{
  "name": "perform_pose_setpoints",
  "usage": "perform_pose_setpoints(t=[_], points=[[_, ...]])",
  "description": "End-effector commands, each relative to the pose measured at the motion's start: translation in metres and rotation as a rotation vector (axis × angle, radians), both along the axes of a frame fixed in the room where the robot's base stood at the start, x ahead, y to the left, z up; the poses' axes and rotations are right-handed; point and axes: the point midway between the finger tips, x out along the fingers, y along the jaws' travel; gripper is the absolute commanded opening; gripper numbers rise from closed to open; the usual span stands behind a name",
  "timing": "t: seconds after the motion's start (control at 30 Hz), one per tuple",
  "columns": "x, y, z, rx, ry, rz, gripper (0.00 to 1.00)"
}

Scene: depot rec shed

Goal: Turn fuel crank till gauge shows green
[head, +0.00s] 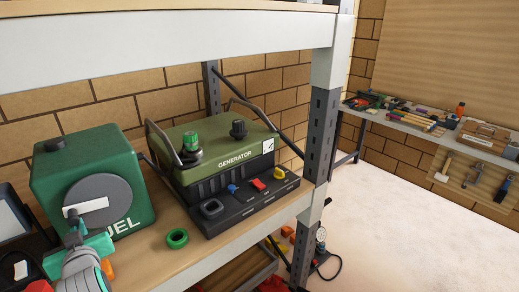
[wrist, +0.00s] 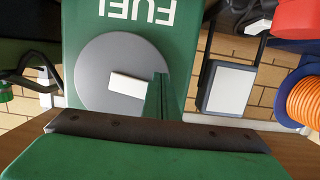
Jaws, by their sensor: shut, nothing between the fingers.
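The green fuel box (head: 120,165) stands on the shelf at left, with a grey disc (head: 90,205) on its front. A white crank bar (head: 86,207) lies across the disc, almost level. In the wrist view the box is upside down and the white bar (wrist: 126,85) shows on the disc. My gripper (head: 73,232) is shut and empty, just in front of the disc's lower part. Its fingers (wrist: 160,95) are beside the bar; contact cannot be told. A small white panel with a dark mark (head: 268,145) is on the generator (head: 222,155); no green shows on it.
A green ring (head: 177,238) lies on the shelf (head: 200,262) right of the fuel box. The generator has knobs, coloured switches and bent handles. A grey shelf post (head: 319,130) stands at right. In the wrist view an orange coil (wrist: 303,100) and a white-faced box (wrist: 229,90) show.

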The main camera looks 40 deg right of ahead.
Motion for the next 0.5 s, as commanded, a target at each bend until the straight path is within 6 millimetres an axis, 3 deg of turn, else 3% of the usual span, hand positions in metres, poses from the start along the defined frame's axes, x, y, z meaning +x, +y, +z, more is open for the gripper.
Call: perform_pose_setpoints(t=[0.2,0.5], points=[[0.0,0.003,0.019,0.0,-0.004,0.0,0.0],[0.0,0.004,0.02,0.0,-0.002,0.0,0.0]])
